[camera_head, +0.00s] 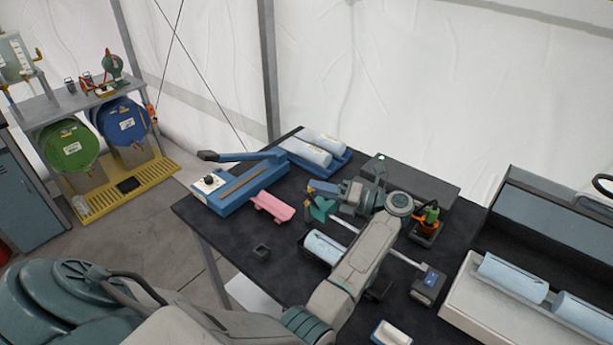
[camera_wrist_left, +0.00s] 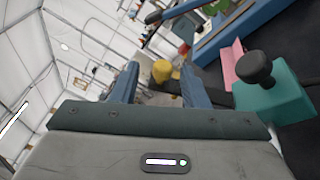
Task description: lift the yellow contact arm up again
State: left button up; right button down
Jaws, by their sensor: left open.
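The yellow contact arm shows only as a small yellow end (camera_head: 310,189) at the left tip of my left gripper (camera_head: 318,187) in the head view. In the left wrist view a rounded yellow piece (camera_wrist_left: 162,70) lies between and just beyond the open fingers of my left gripper (camera_wrist_left: 158,84). I cannot tell whether the fingers touch it. The rest of the contact arm is hidden, and its tilt is not clear. A teal block (camera_head: 321,210) is just below the gripper; in the wrist view it carries a black knob (camera_wrist_left: 254,67). My right gripper is not in view.
A blue sealer (camera_head: 241,187) with a raised lever and a pink piece (camera_head: 272,206) lie left of the gripper. The table's left front corner is clear.

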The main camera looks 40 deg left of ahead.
pick_arm(q)
jog(key=p+x, duration=0.1)
jog(key=x, duration=0.2)
jog(key=shift+w+a+p, duration=0.15)
jog(key=shift+a+p, duration=0.2)
jog(key=shift+a, duration=0.35)
jog(key=shift+f, duration=0.1)
jog(key=shift+c, duration=0.4)
grip_shut()
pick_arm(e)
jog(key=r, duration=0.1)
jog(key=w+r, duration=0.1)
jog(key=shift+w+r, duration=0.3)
